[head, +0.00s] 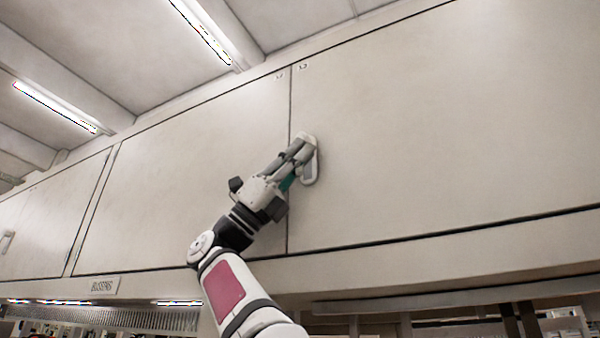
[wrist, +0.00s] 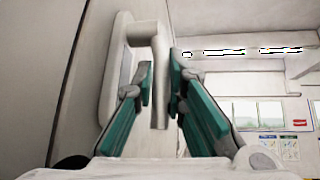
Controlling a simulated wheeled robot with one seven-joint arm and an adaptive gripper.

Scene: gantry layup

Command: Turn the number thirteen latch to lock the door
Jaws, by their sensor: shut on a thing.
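The latch (head: 311,168) is a pale rounded plate with a lever, mounted on the overhead panel door (head: 430,130) just right of a vertical seam. No number thirteen is readable on it. My gripper (head: 298,153) reaches up to the latch from the lower left and partly covers it. In the wrist view, the latch plate (wrist: 113,75) stands on the left, and its lever (wrist: 159,100) hangs down between the two teal-padded fingers of my gripper (wrist: 160,82). The gripper is shut on the lever. The lever lies roughly along the length of the plate.
Another panel (head: 190,170) lies left of the seam. A similar pale latch (head: 6,241) shows at the far left edge. A small lettered sign (head: 93,286) is on the beam below. Long ceiling lights (head: 205,35) run overhead. The panel face around the latch is clear.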

